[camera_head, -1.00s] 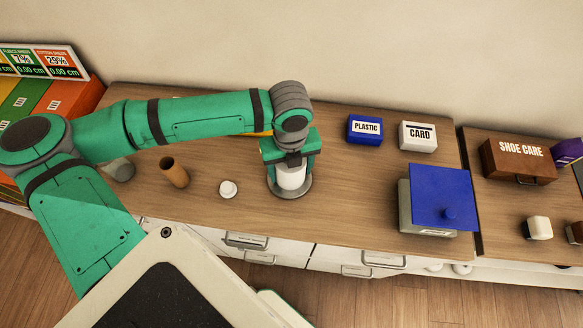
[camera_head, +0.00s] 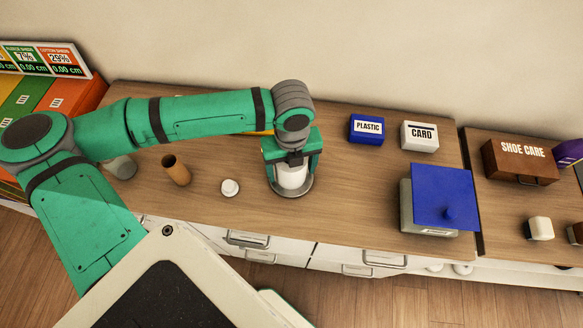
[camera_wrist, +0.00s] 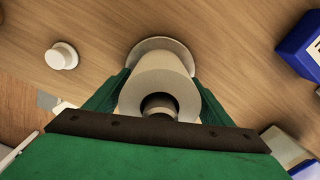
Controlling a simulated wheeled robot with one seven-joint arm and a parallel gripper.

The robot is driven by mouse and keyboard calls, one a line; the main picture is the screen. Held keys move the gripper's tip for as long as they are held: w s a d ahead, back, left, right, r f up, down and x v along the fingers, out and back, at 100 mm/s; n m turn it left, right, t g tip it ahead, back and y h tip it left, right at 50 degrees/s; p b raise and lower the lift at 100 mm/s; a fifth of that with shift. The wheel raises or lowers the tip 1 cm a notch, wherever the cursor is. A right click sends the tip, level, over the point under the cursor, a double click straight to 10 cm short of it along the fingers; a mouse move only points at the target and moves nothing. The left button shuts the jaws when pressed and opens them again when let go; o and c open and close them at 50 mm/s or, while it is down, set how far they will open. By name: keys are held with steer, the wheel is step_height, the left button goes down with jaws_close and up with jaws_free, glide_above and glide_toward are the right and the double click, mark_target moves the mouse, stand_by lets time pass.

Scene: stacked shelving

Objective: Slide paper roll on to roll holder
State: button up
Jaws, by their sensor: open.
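The white paper roll (camera_head: 292,176) stands upright on the round grey base of the roll holder (camera_head: 303,190) on the wooden counter. In the wrist view, the roll (camera_wrist: 147,92) is around a dark post (camera_wrist: 158,107) that shows in its hole, and the holder's base (camera_wrist: 165,45) shows beyond it. My gripper (camera_head: 293,163) is over the roll, pointing down. Its jaws are open, with one green finger on each side of the roll. Whether the fingers touch the roll cannot be told.
A small white round item (camera_head: 229,188) and a brown tube (camera_head: 176,170) stand left of the holder. A blue PLASTIC box (camera_head: 366,130), a CARD box (camera_head: 419,136) and a blue-lidded bin (camera_head: 445,197) are to the right. The counter between the holder and bin is clear.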

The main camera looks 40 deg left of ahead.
steer(key=shift+a+r, duration=0.1)
steer(key=shift+r, duration=7.35)
steer(key=shift+w+r, duration=0.1)
steer(key=shift+r, duration=0.7)
steer(key=o, duration=0.6)
steer(key=shift+c, duration=0.2)
